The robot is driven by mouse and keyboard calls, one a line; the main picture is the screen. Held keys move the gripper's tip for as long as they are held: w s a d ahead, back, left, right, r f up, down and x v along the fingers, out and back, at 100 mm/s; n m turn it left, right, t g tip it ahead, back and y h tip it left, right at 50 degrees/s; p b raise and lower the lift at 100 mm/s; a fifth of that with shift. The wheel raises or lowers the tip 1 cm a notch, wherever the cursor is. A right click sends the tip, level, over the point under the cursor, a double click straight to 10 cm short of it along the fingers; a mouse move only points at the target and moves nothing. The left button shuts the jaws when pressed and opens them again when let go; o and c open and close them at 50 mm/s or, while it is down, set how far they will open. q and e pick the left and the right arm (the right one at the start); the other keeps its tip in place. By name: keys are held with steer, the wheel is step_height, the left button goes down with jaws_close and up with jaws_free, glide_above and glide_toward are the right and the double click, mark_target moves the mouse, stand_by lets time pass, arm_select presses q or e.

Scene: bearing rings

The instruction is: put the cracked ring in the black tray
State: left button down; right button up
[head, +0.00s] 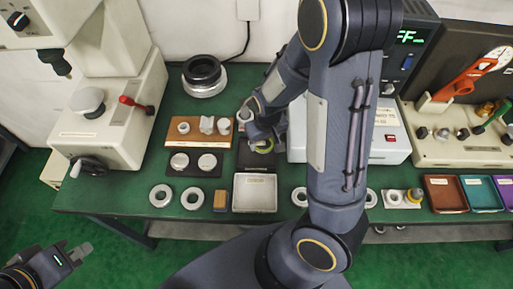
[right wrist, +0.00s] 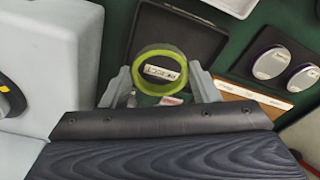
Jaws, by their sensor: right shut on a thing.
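My right gripper (right wrist: 163,80) is shut on a yellow-green ring (right wrist: 160,51), one finger on each side of it. In the head view the ring (head: 264,147) is partly hidden by the gripper (head: 262,138). The ring is above the black tray (head: 258,162), whose dark floor (right wrist: 200,42) shows behind it in the right wrist view; the height gap is unclear. I cannot make out a crack on the held ring. My left gripper (head: 78,251) is low at the left, away from the bench; its finger gap is unclear.
A white tray (head: 254,208) stands in front of the black tray. Pale rings (head: 160,195) lie along the bench's front edge. A wooden board (head: 182,137) with small parts and a dark plate with two discs (head: 208,161) are to the left. A white instrument (head: 390,140) stands right.

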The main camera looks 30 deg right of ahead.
mark_target(257, 154)
steer(key=shift+w+a+f, duration=0.35)
steer(key=shift+w+f, duration=0.05)
steer(key=shift+f, duration=0.2)
steer(key=shift+w+a+f, duration=0.3)
steer(key=shift+w+f, duration=0.05)
steer(key=shift+f, duration=0.25)
steer(key=shift+w+a+f, duration=0.1)
steer(key=shift+w+f, duration=0.05)
steer(key=shift+f, duration=1.55)
steer(key=shift+f+b, duration=0.25)
steer(key=shift+b, duration=0.05)
steer(key=o, duration=1)
steer(key=shift+r, duration=0.1)
steer(key=shift+o, duration=0.2)
steer(key=shift+r, duration=0.1)
